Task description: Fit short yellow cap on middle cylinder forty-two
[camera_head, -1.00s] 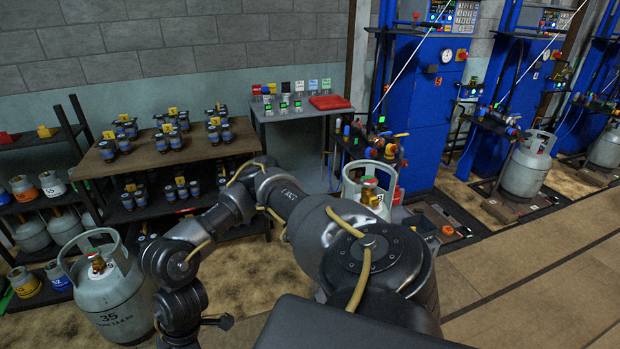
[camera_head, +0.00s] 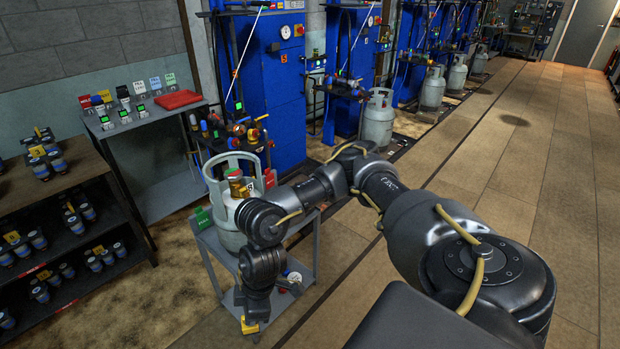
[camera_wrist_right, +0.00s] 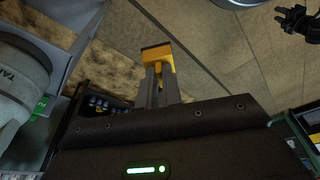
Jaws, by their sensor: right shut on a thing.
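My right gripper (camera_head: 249,318) hangs low at the front of the head view, beside a grey stand. It is shut on a yellow cap (camera_wrist_right: 158,54), which shows between the fingertips in the right wrist view and as a small yellow piece (camera_head: 250,327) in the head view. A grey gas cylinder (camera_head: 226,206) stands upright on the stand, behind my right forearm, with a brass valve inside its collar. Its number cannot be read. The cap is apart from the cylinder and lower than its valve. A dark jawed shape (camera_wrist_right: 296,20) may be my left gripper; its state is unclear.
The grey stand (camera_head: 303,243) carries a green tag (camera_head: 203,218) and small items. Blue machines (camera_head: 270,80) line the wall. The floor at right is clear.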

